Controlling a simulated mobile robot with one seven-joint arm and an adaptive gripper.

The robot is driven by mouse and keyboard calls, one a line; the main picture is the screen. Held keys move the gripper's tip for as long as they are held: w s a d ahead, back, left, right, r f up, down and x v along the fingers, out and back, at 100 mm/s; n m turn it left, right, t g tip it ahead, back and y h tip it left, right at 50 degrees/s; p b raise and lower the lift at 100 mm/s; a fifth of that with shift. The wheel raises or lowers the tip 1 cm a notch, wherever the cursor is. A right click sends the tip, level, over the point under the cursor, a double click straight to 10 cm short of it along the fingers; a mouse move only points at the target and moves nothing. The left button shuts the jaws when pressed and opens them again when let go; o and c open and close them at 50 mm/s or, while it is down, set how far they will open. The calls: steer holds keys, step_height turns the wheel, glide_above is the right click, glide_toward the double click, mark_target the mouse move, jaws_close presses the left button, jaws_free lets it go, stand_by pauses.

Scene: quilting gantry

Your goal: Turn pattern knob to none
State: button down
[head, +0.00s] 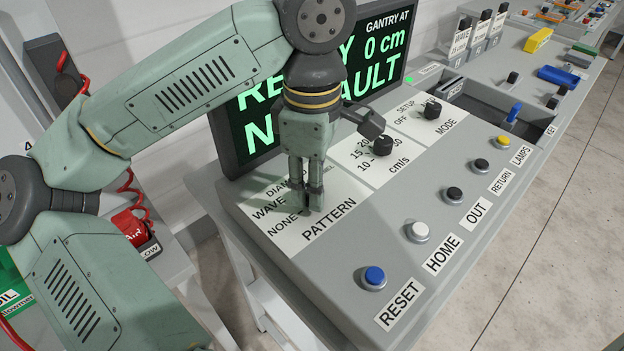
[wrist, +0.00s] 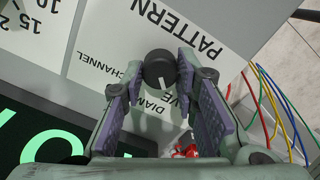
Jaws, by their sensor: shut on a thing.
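The pattern knob (wrist: 159,68) is a round black knob with a white pointer line, seen between my finger pads in the wrist view. My gripper (head: 306,208) points down over the pattern label plate (head: 335,213) and is shut on the knob; its fingers also show in the wrist view (wrist: 160,84). In the head view the fingers hide most of the knob. The white line points down in the wrist view, roughly between the DIAMOND and WAVE labels; the exact setting is hard to tell. The NONE label (head: 283,227) shows in the head view but is hidden in the wrist view.
The speed knob (head: 382,145) and mode knob (head: 432,109) stand behind on the same console. A green-lettered display (head: 388,75) stands behind my arm.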

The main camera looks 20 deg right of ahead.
steer(key=n+b, duration=0.3)
steer(key=shift+f+n, duration=0.1)
steer(key=shift+n, duration=0.3)
steer(key=n+b, duration=0.2)
steer(key=n, duration=0.3)
stand_by(0.5)
steer(key=c, duration=1.3)
jaws_free()
